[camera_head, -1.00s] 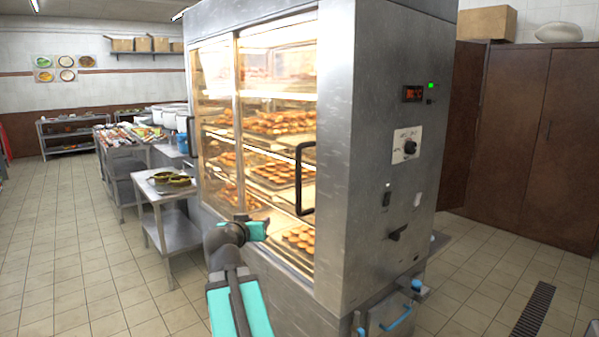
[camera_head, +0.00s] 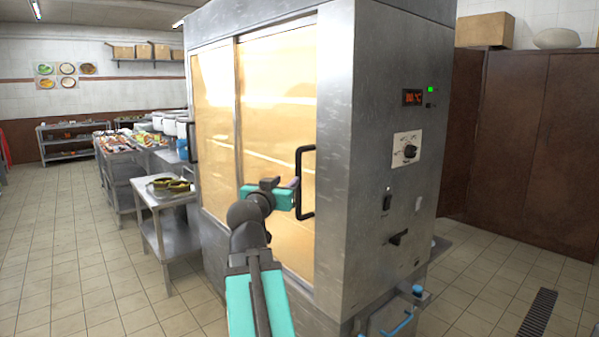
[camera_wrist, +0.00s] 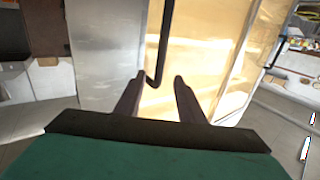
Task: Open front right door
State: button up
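The steel cabinet (camera_head: 385,60) has glass doors on its front. The right front door (camera_head: 270,110) looks shut; its glass is a bright golden glare that hides the inside. The handle (camera_wrist: 164,35) runs down between the fingertips in that picture, nearer the left one. I cannot tell whether the fingers touch it.
A second handle (camera_head: 190,141) is on the left door. A small steel table (camera_head: 172,240) with dark green items stands left of the cabinet. Blue-handled fittings (camera_head: 405,318) stick out low at the right. Tiled floor (camera_head: 70,270) is clear on the left.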

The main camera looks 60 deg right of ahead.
aim_at(297, 171)
jog(key=shift+p+x, duration=0.3)
jog(key=shift+x, duration=6.55)
jog(key=shift+w, duration=0.1)
grip_shut()
jog(key=shift+d, duration=0.1)
